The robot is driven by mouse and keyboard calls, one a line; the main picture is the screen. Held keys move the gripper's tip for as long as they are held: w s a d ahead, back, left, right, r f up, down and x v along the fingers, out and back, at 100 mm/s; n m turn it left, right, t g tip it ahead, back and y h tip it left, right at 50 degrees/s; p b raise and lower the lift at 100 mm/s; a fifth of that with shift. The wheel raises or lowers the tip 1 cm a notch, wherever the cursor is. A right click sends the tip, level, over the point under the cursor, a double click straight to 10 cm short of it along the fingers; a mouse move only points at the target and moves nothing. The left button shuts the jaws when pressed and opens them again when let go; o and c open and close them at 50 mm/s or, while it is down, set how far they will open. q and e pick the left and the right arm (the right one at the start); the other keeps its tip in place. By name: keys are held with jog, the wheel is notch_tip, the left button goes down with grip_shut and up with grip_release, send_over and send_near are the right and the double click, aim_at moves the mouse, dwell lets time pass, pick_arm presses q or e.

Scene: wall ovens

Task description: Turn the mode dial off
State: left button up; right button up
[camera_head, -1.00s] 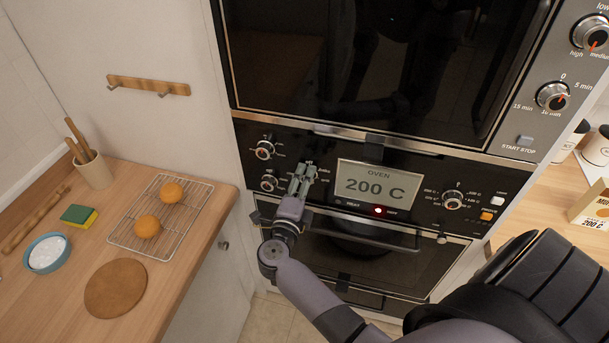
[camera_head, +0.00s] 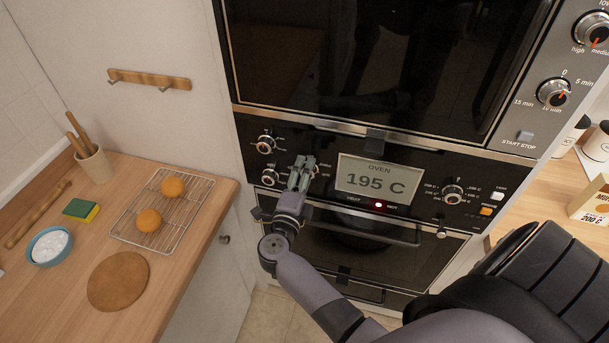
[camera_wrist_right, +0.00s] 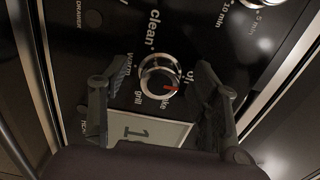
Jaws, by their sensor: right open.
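The mode dial (camera_wrist_right: 160,76) is a round silver knob with a red pointer, on the black oven panel, in the right wrist view. Lettering around it reads "clean", "warm" and "grill"; other words are partly covered. The red pointer aims right and down, toward letters reading "ake". My right gripper (camera_wrist_right: 152,78) is open, with one finger on each side of the dial; I cannot tell whether either touches it. My left gripper is out of view.
The oven display (camera_head: 376,177) reads 195 C. Two knobs (camera_head: 265,144) (camera_head: 270,174) sit left of my gripper, and a temperature knob (camera_head: 453,194) is right of the display. The oven handle (camera_head: 365,234) runs below. A counter with a cooling rack (camera_head: 166,235) stands left.

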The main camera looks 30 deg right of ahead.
jog(key=v, duration=0.7)
jog(key=shift+s+a, duration=0.2)
dwell(0.4)
